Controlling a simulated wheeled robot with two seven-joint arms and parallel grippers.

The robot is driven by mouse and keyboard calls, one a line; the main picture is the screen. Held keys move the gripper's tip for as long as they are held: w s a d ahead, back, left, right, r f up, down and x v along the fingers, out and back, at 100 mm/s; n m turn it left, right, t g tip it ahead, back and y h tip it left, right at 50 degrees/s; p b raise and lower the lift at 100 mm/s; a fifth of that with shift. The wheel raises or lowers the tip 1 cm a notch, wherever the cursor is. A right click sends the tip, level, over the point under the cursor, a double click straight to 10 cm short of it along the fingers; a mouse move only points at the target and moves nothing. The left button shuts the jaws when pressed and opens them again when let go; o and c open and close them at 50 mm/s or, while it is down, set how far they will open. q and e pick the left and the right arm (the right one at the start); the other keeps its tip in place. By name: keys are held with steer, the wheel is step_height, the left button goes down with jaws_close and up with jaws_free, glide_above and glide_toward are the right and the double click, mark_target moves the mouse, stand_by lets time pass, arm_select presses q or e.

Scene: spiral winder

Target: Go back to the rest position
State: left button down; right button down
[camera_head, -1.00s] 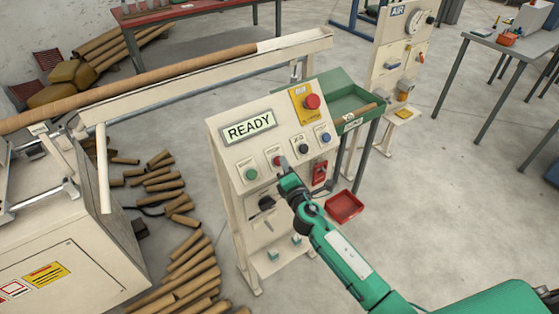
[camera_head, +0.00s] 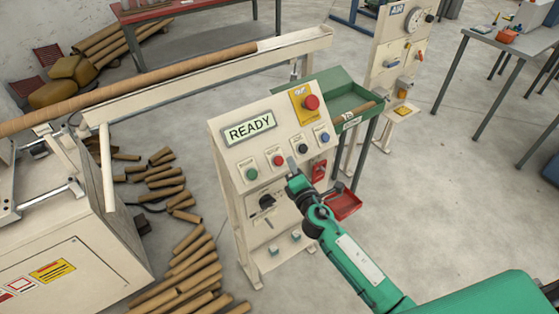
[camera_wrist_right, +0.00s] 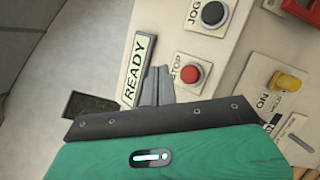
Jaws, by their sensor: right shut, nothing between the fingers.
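My right gripper (camera_head: 292,167) is in front of the cream control panel (camera_head: 226,158), just below and right of the red button (camera_head: 278,160). Its fingers are shut with nothing between them. In the right wrist view the shut fingers (camera_wrist_right: 157,88) point toward the panel, with the red stop button (camera_wrist_right: 190,74) and the READY display (camera_wrist_right: 138,68) beyond them. The READY display (camera_head: 249,128) is lit in the head view. A gap shows between the fingertips and the red button. My left gripper is not in view.
The panel also carries a green button (camera_head: 251,174), a black button (camera_head: 302,149), a blue button (camera_head: 325,138) and a red emergency knob (camera_head: 311,102). Cardboard tubes lie on the floor at left. Floor at right is open.

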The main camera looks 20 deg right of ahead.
stand_by(0.4)
steer(key=s+d+f+m+g, duration=0.25)
steer(key=s+f, duration=0.25)
steer(key=f, duration=0.7)
steer(key=s+d+f+m+g+h, duration=0.1)
steer(key=s+f+m+g, duration=0.3)
steer(key=f, duration=0.8)
steer(key=s+d+f+m+g, duration=0.25)
steer(key=s+f, duration=0.35)
steer(key=f, duration=0.6)
steer(key=s+f+m+g, duration=0.2)
steer(key=s+f+m, duration=0.1)
steer(key=s+f, duration=0.55)
steer(key=s+f+m+g, duration=0.35)
steer(key=s+f, duration=0.25)
steer(key=s, duration=0.6)
steer(key=s+f+m+g, duration=0.1)
steer(key=s+f+m, duration=0.2)
steer(key=s, duration=0.7)
steer(key=s+f+m+g, duration=0.2)
steer(key=s+f+m, duration=0.1)
steer(key=s, duration=0.7)
steer(key=shift+s+d+f, duration=0.35)
steer(key=shift+s+d, duration=0.05)
steer(key=shift+d, duration=0.05)
